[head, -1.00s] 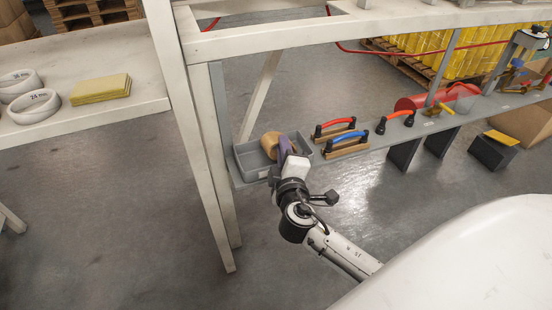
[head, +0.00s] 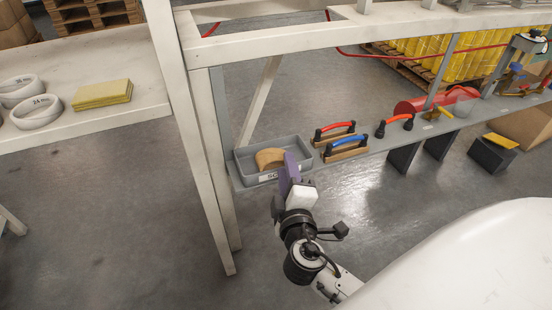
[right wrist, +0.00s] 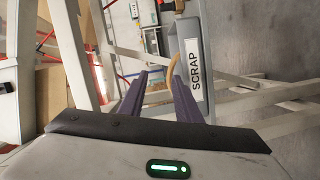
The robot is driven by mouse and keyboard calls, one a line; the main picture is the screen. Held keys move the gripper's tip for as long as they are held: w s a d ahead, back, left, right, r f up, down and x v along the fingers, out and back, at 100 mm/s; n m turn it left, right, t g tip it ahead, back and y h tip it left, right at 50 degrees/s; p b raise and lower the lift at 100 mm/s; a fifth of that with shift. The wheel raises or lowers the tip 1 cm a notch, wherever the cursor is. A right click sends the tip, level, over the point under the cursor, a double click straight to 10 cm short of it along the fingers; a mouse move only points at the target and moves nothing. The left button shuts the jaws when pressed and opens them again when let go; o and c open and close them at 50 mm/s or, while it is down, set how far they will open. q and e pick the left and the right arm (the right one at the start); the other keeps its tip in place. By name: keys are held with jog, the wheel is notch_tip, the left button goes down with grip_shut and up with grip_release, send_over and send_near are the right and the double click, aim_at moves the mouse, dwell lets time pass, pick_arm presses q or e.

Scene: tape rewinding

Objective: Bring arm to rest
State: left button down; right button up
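My right gripper (head: 290,165), with purple fingers, is in front of the grey scrap bin (head: 243,165) on the low shelf. In the right wrist view its fingers (right wrist: 158,85) stand apart with nothing between them. A tan curved piece (head: 270,158) lies inside the bin, partly hidden by the bin's front wall. My left gripper is not in view.
Red- and blue-handled tools (head: 345,147) stand right of the bin on the shelf (head: 400,137). A white frame post (head: 195,130) rises left of it. White tape rings (head: 36,108) and yellow pads (head: 102,94) lie on the left table. Floor in front is clear.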

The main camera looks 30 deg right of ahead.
jog(key=v, duration=0.3)
jog(key=shift+f, duration=0.15)
dwell(0.3)
